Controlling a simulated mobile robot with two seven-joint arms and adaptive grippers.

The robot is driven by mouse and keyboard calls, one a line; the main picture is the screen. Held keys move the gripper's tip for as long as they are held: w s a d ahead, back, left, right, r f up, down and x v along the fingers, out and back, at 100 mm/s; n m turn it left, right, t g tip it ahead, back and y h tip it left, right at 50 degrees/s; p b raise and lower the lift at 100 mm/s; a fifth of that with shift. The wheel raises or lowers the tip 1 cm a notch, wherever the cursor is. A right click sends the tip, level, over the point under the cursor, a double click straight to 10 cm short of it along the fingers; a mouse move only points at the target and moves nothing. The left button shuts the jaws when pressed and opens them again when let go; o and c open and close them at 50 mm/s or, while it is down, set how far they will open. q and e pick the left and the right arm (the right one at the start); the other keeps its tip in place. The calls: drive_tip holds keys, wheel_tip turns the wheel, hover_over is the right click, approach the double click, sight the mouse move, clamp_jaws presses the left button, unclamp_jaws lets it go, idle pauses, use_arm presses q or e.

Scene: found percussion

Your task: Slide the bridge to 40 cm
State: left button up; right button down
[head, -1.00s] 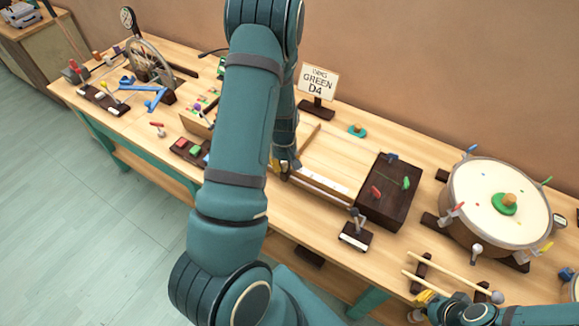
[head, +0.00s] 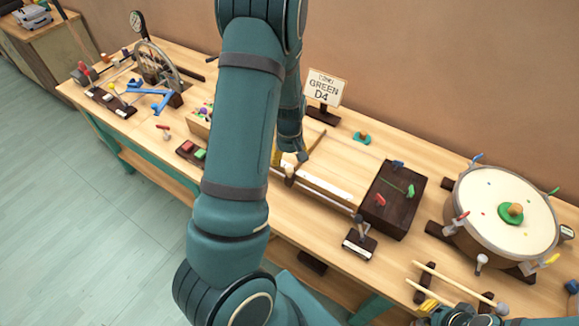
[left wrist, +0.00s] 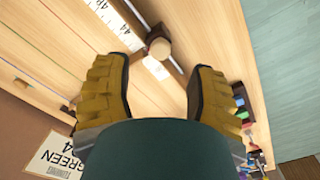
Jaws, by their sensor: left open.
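My right gripper (head: 428,304) is at the bottom edge, partly cut off.
A dark box (head: 395,200) with coloured pegs stands right of the board, with a small lever block (head: 360,241) in front. A sign (head: 324,88) reading GREEN D4 stands behind. A drum (head: 502,212) and two sticks (head: 435,285) are further right.

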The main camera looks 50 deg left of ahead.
use_arm(q)
wheel_tip(320, 180, up, 6)
drive_tip(key=shift+r, duration=0.2)
idle(0.5)
